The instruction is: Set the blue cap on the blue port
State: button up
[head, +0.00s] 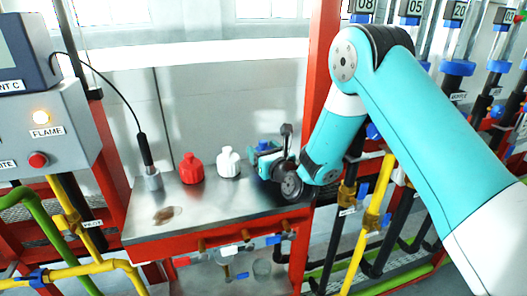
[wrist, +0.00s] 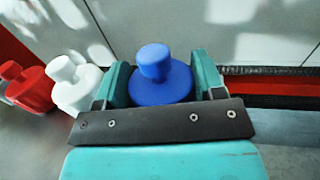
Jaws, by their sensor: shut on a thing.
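The blue cap (wrist: 157,82), a round knob on a wider flared base, stands between the two teal fingers of my gripper (wrist: 160,82) in the wrist view. The fingers are shut on its base. In the head view my gripper (head: 265,158) is at the right part of the steel bench, and only a small bit of blue shows there. I cannot tell whether the cap touches the bench or hangs just above it. I cannot make out which part is the blue port.
A white cap (head: 229,163) and a red cap (head: 192,169) stand to the left on the steel bench (head: 205,205). A black probe (head: 145,150) stands at its left end. A red post (head: 319,60) rises behind my arm. Pipes with blue collars (head: 457,68) stand at right.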

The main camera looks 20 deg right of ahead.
jog(key=shift+f, duration=0.15)
jog(key=o, duration=0.8)
jog(key=s+b, duration=0.1)
jog(key=b, duration=0.1)
jog(key=shift+s+d+f+b, duration=0.15)
jog(key=shift+b, duration=0.2)
jog(key=s+b, duration=0.1)
jog(key=b, duration=0.1)
jog(key=s+b, duration=0.3)
jog(key=shift+d+b, duration=0.3)
jog(key=shift+d, duration=0.05)
jog(key=s+b, duration=0.2)
jog(key=s+d+b, duration=0.1)
jog(key=s+b, duration=0.2)
jog(key=shift+s, duration=0.25)
jog(key=shift+r, duration=0.2)
